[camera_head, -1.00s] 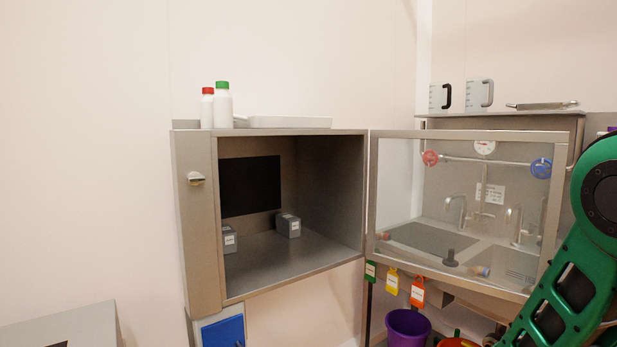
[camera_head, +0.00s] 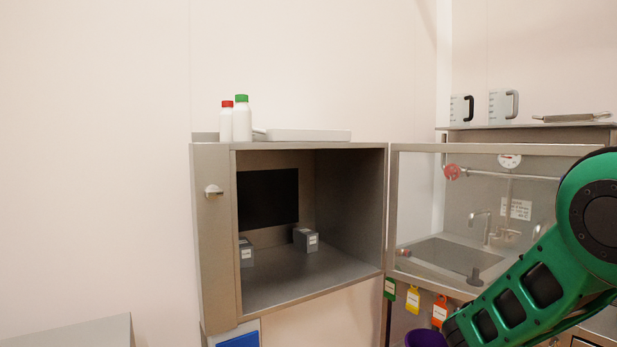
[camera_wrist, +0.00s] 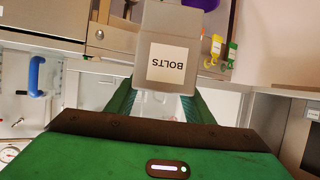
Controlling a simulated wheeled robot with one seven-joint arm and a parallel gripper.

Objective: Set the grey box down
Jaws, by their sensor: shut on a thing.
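My gripper (camera_wrist: 160,103) is shut on a grey box (camera_wrist: 158,27) in the wrist view. The box has a white label reading BOLTS, upside down in the picture. In the head view, the gripper and held box are out of frame; only my green arm shows at the right. Two other grey boxes with white labels stand inside the open cabinet (camera_head: 215,240): one at the left (camera_head: 246,256) and one further back (camera_head: 305,240).
The cabinet's glass door (camera_head: 430,220) stands open to the right, before a sink (camera_head: 455,258). Free floor shows in the cabinet's front and right. Red-capped (camera_head: 226,122) and green-capped (camera_head: 243,120) bottles and a white tray (camera_head: 310,135) sit on top. Coloured tags hang below the door.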

